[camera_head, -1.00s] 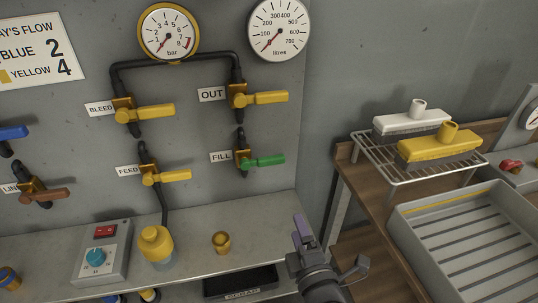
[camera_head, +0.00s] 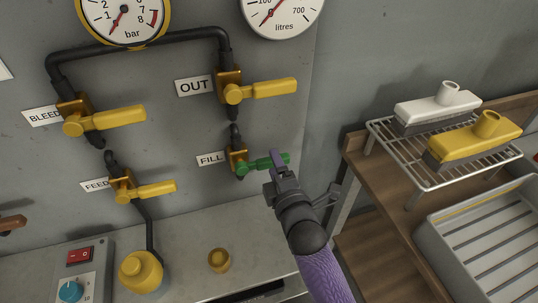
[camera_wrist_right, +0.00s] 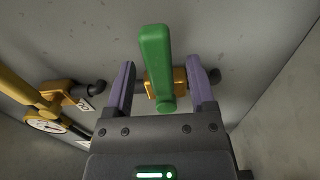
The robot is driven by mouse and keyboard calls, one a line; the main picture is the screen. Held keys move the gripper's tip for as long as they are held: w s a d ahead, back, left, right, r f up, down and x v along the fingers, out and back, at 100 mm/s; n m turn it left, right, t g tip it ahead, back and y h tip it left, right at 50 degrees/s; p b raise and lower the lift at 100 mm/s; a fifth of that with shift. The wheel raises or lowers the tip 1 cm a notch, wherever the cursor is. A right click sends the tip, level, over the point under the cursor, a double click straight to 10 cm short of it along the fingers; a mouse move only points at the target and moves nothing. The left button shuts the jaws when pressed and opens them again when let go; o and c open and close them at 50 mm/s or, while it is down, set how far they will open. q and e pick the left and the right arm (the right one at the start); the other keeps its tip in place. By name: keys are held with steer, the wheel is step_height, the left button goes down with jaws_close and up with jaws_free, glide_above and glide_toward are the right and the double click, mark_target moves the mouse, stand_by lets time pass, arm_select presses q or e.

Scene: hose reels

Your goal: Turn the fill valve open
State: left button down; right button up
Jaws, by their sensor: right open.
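The fill valve has a green lever handle (camera_head: 262,163) on a brass body (camera_head: 237,158), beside the FILL label (camera_head: 210,159). The handle points right, across its vertical pipe. My right gripper (camera_head: 278,170) is at the handle's outer part. In the right wrist view the green handle (camera_wrist_right: 155,65) shows between the two purple fingers of my right gripper (camera_wrist_right: 161,90), which are apart with gaps on both sides. The brass body (camera_wrist_right: 165,82) is behind it. My left gripper is not in view.
Yellow handles sit on the OUT valve (camera_head: 262,89) above, the BLEED valve (camera_head: 105,120) and the FEED valve (camera_head: 148,190). A brass cup (camera_head: 219,260) and a yellow-topped bottle (camera_head: 141,271) stand on the ledge. A wire rack (camera_head: 440,172) is at right.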

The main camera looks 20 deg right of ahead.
steer(key=w, duration=0.2)
steer(key=shift+w+f+b, duration=0.15)
steer(key=shift+w+b, duration=0.2)
steer(key=shift+w, duration=0.05)
steer(key=shift+w+a, duration=0.1)
steer(key=shift+w, duration=0.35)
steer(key=c, duration=0.8)
jaws_close()
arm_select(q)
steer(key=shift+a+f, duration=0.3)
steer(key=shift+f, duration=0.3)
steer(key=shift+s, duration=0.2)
